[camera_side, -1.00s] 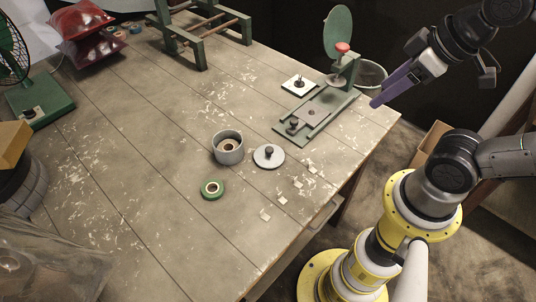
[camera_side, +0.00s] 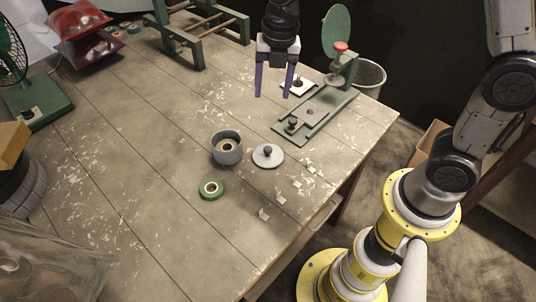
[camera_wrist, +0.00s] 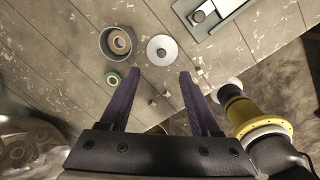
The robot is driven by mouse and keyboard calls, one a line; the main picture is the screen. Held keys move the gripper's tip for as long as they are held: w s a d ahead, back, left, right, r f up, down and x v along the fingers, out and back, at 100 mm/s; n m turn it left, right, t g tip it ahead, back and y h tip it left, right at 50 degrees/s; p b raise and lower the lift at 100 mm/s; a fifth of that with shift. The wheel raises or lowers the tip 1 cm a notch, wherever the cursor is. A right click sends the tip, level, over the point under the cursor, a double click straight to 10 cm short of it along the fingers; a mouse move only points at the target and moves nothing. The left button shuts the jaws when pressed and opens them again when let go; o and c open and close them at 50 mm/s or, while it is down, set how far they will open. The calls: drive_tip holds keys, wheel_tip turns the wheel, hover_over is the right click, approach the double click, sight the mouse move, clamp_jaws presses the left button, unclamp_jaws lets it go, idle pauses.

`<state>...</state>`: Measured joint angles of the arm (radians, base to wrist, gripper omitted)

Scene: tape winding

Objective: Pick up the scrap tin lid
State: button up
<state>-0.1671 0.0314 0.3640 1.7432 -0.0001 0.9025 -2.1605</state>
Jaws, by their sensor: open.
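The scrap tin lid (camera_side: 267,156) is a flat grey disc with a dark knob at its middle. It lies on the table just right of the round grey tin (camera_side: 226,147), a small gap apart. The tin is open on top and holds a tan ring. In the wrist view the lid (camera_wrist: 162,50) lies beyond my fingertips, with the tin (camera_wrist: 118,40) to its left. My gripper (camera_side: 272,95) points down with its purple fingers apart and empty. It is above the table, behind the lid in the side view. The fingers (camera_wrist: 159,78) also show apart in the wrist view.
A green tape roll (camera_side: 211,189) lies in front of the tin. Small pale scraps (camera_side: 281,199) lie near the table's right edge. A green slide fixture (camera_side: 316,113) with an upright disc stands behind the lid. The table's left middle is clear.

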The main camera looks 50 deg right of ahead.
drive_tip(key=g, duration=0.1)
hover_over(268, 148)
wheel_tip(268, 148, down, 12)
drive_tip(key=shift+s+d+f, duration=0.1)
drive_tip(key=shift+s+f, duration=0.05)
drive_tip(key=shift+f, duration=2.8)
drive_tip(key=shift+c, duration=0.2)
clamp_jaws()
